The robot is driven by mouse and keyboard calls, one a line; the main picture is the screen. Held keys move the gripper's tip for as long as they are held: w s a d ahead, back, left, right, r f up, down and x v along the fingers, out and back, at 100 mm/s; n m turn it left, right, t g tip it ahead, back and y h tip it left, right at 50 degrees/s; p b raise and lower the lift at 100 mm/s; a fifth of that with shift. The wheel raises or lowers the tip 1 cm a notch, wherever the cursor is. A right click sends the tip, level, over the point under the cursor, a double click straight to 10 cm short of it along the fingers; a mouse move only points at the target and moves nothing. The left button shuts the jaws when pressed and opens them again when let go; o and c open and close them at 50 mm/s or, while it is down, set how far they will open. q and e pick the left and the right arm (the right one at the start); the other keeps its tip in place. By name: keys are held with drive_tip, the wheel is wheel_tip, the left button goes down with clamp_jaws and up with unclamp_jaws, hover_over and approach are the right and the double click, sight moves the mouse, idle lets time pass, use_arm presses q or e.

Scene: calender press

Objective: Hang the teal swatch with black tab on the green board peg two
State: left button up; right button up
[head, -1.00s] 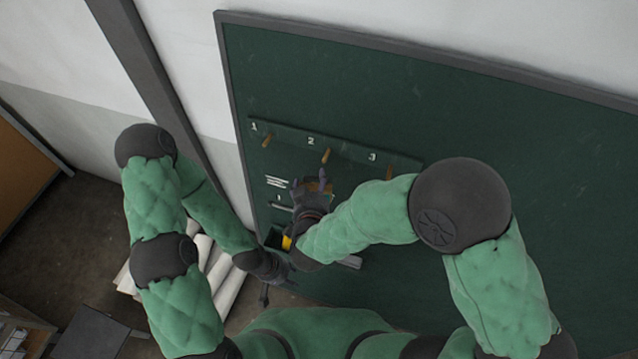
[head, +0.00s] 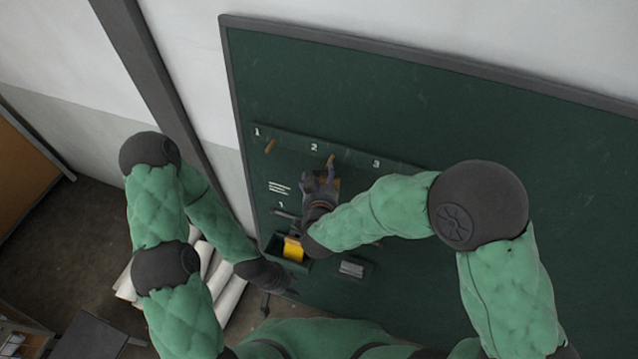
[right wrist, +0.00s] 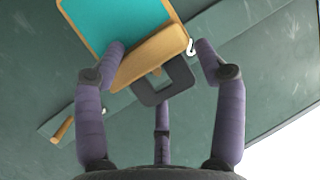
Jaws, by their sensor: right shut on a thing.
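The teal swatch (right wrist: 115,22) shows at the top of the right wrist view, with a wooden bar (right wrist: 150,57) along its edge and a black square tab (right wrist: 165,82) with a hole. My right gripper (head: 326,172) is shut on the swatch, its fingers at either side of the wooden bar. In the head view it is just below peg two (head: 330,161) on the green board (head: 470,140), and mostly hides the swatch. I cannot tell whether the tab touches the peg. My left gripper (head: 279,296) is open and empty, low near the board's lower left.
Peg one (head: 270,146) is bare at the left of the numbered strip; peg three is mostly hidden by my right arm. A bin with a yellow thing (head: 293,248) and a ledge with a grey block (head: 351,268) are below.

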sight(326, 168)
drive_tip(key=shift+w+d+f+b, duration=0.1)
drive_tip(key=shift+w+d+b, duration=0.2)
drive_tip(key=shift+w, duration=0.65)
drive_tip(key=shift+w+d+f+b, duration=0.1)
drive_tip(key=shift+w+d+b, duration=0.15)
drive_tip(key=shift+w, duration=0.7)
drive_tip(key=shift+w+d+f+b, duration=0.15)
drive_tip(key=shift+w+b, duration=0.05)
drive_tip(key=shift+w, duration=0.15)
drive_tip(key=shift+w+d+f+b, duration=0.1)
drive_tip(key=shift+w+f+b, duration=0.1)
drive_tip(key=shift+w, duration=0.1)
